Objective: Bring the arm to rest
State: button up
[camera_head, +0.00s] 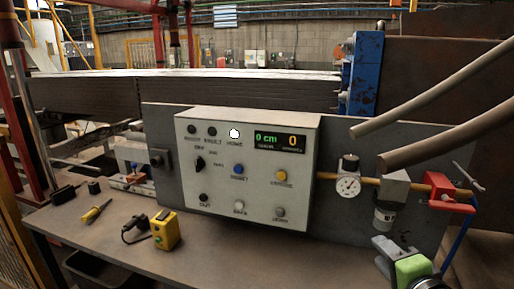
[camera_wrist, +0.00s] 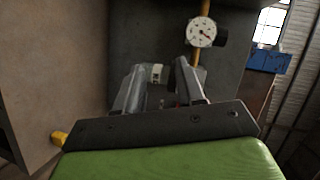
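My gripper (camera_head: 382,252) is at the bottom right of the head view, in front of the panel and below the pressure gauge and filter. In the wrist view its two grey fingers (camera_wrist: 160,66) stand apart with a clear gap, and nothing is held between them. The green and black gripper body fills the bottom of that view. The grey control box (camera_head: 245,170) stands left of the gripper, apart from it in the head view. Its display (camera_head: 280,142) reads 0 cm and 0, and a white lamp (camera_head: 234,133) is lit.
The gauge (camera_head: 348,186) and filter (camera_head: 385,213) hang on a yellow pipe beside a red valve (camera_head: 445,192). A yellow device (camera_head: 165,230) and screwdriver (camera_head: 97,211) lie on the bench (camera_head: 215,250). The bench front below the control box is clear.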

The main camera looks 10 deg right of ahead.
jog(key=s+a+f+n+g+y, duration=0.1)
jog(key=a+f+n+g+y, duration=0.15)
jog(key=a+n, duration=0.45)
jog(key=a+f+n+g+y, duration=0.2)
jog(key=a+f+n+g, duration=0.15)
jog(key=a, duration=0.65)
jog(key=s+a+n+g+h, duration=0.1)
jog(key=s+n+g+h, duration=0.1)
jog(key=s+n, duration=0.5)
jog(key=s+g, duration=0.1)
jog(key=s, duration=0.3)
jog(key=shift+s+a+f, duration=0.15)
jog(key=shift+s+a, duration=0.2)
jog(key=shift+s, duration=0.05)
